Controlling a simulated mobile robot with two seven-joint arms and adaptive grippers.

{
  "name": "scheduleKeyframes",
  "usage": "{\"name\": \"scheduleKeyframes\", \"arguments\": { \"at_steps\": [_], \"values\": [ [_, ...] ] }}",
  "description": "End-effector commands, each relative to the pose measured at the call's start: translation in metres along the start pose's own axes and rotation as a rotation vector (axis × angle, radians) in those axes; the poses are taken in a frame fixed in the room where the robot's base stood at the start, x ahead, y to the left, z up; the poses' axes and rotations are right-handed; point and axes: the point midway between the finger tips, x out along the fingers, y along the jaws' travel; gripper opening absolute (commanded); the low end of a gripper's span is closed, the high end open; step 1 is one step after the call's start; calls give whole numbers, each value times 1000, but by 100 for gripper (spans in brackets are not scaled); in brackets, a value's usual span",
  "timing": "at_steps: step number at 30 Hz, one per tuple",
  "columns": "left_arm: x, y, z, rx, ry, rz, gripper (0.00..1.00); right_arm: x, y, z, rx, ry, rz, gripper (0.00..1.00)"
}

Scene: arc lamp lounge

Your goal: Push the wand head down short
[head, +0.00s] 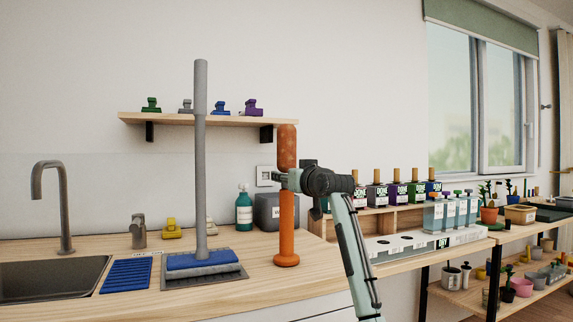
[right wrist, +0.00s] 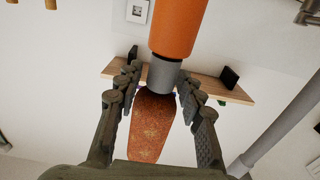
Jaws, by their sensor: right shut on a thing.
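The wand stands upright on the wooden counter, left of my right arm. It has a rust-brown speckled head (head: 287,146) on top and an orange body (head: 287,230) with a wider round foot. In the right wrist view, which shows it upside down, a grey neck (right wrist: 165,76) joins the orange body (right wrist: 178,28) and the brown head (right wrist: 154,128). My right gripper (head: 283,180) is shut on the wand around its neck, just below the head, with a finger on each side. In the head view the gripper hides the neck. My left gripper is not in view.
A grey post (head: 200,150) on a blue-and-grey base stands left of the wand. A wall shelf (head: 215,119) with several coloured clips is behind. A dark grey box (head: 266,212) and a teal bottle (head: 244,210) stand at the back. The counter front (head: 225,300) is clear.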

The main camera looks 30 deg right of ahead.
Motion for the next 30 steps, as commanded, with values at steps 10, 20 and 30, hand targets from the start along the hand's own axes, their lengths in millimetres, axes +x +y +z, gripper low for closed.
{"name": "scheduleKeyframes", "arguments": {
  "at_steps": [10, 20, 30],
  "values": [
    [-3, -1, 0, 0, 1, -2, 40, 2, -1, 14, 1, -23, -2, 0],
    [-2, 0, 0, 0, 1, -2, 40, 1, 0, 9, 0, -13, -1, 45],
    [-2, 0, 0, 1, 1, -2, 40, -46, 0, 8, -2, -9, 0, 45]
  ]
}}
